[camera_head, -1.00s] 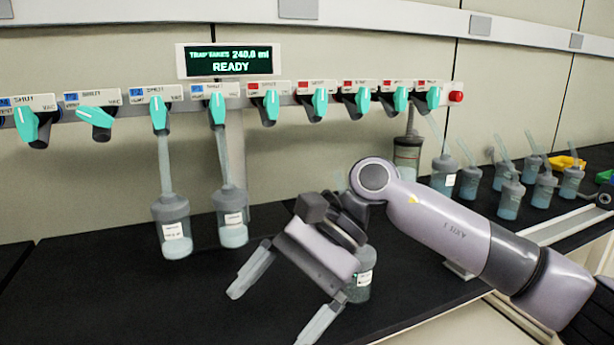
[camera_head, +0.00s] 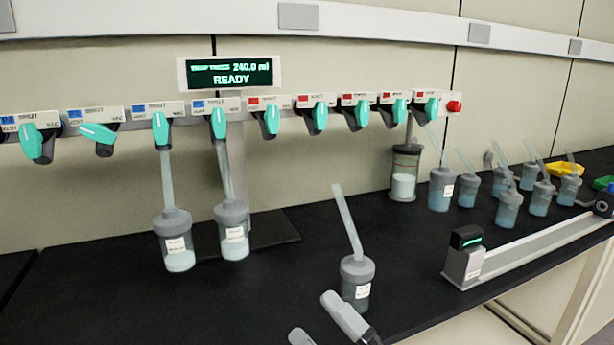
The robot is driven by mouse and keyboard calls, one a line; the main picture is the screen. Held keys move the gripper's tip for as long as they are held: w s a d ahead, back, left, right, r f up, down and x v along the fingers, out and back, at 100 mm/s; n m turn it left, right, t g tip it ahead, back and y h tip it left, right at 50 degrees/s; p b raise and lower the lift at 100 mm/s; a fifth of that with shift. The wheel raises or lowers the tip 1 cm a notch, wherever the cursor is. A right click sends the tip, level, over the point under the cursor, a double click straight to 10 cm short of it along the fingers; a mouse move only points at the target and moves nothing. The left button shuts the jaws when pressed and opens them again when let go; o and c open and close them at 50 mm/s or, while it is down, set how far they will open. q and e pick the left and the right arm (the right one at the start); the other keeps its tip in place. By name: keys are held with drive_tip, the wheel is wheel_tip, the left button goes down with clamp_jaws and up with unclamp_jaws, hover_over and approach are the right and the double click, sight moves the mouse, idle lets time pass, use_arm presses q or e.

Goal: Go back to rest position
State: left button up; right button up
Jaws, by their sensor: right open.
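Only the ends of my right gripper (camera_head: 321,326) show, at the bottom edge in the head view. Its two fingers are apart with nothing between them, just in front of and left of a lone flask. That flask (camera_head: 357,282) has a grey cap and a slanted clear tube, and stands upright on the black bench (camera_head: 290,290), clear of the manifold. Two capped flasks, one on the left (camera_head: 178,245) and one beside it (camera_head: 233,230), hang under teal valves with their tubes running up to them. My left gripper is out of view.
A row of teal valves runs along the manifold below a READY display (camera_head: 230,71). A clear vessel (camera_head: 404,173) stands at its right end. Several tubed flasks crowd the back right near a yellow bin (camera_head: 565,170). A low rail device (camera_head: 465,262) lies along the right front edge.

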drive_tip(key=s+d+f+m+g+h, duration=0.1)
drive_tip(key=s+d+f+m+h, duration=0.4)
drive_tip(key=f, duration=0.4)
drive_tip(key=s+d+f+m+g+h+p, duration=0.1)
drive_tip(key=s+d+f+m+h, duration=0.4)
drive_tip(key=m, duration=0.5)
drive_tip(key=s+d+f+m+g+h, duration=0.3)
drive_tip(key=s+d+f+m, duration=0.4)
drive_tip(key=f, duration=0.5)
drive_tip(key=shift+s+d+f+h+p, duration=0.15)
drive_tip(key=shift+d+f+h+p, duration=0.2)
drive_tip(key=shift+d+h, duration=0.45)
drive_tip(key=shift+a, duration=0.15)
